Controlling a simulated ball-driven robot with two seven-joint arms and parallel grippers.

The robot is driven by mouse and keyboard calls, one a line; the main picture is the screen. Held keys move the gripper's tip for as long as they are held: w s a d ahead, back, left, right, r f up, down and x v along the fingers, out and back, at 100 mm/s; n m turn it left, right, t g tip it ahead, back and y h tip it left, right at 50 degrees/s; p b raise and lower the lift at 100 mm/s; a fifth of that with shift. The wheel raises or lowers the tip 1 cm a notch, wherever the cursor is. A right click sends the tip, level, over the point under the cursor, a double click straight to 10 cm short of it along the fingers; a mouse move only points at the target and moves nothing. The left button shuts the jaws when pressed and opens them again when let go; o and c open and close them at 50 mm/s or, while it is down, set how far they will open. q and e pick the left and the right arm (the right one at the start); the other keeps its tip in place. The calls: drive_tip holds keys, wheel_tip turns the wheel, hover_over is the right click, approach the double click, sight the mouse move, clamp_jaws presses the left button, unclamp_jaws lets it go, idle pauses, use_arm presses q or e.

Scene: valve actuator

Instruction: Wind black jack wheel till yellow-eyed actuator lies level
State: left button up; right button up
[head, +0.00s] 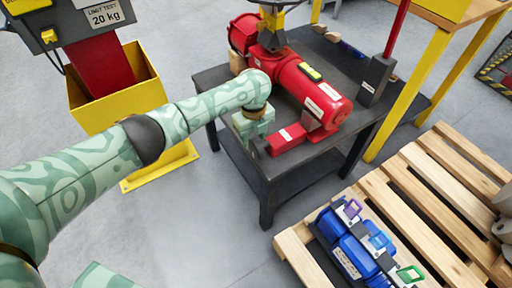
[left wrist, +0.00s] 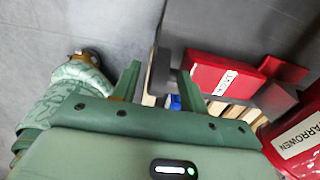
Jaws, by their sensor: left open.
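The red actuator (head: 300,85) lies on a dark workbench, with a small yellow window (head: 311,72) on its upper side. Its exact tilt is hard to judge. A red jack block with a white label (head: 289,137) is by its near end and shows in the left wrist view (left wrist: 222,79). A dark piece, seemingly the black jack wheel nearly edge-on (left wrist: 161,70), is at the block's outer end. My left gripper (left wrist: 160,82) is open, one finger on each side of this dark piece; contact cannot be told. My right gripper is not in view.
The dark workbench (head: 238,158) has a black post with a red rod (head: 375,78) at its right. A yellow bin (head: 125,100) stands at left. A wooden pallet (head: 440,200) with a blue valve unit (head: 350,245) is front right. Grey floor (head: 205,235) is clear between.

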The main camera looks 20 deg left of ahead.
sight(254, 139)
use_arm(q)
wheel_tip(254, 139, down, 5)
drive_tip(key=shift+r+b, duration=0.2)
drive_tip(key=shift+b, duration=0.65)
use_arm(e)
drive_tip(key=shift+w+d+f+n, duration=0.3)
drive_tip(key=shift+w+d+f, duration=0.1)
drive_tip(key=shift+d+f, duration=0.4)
use_arm(q)
clamp_jaws()
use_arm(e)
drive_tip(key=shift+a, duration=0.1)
use_arm(q)
drive_tip(key=shift+r, duration=0.1)
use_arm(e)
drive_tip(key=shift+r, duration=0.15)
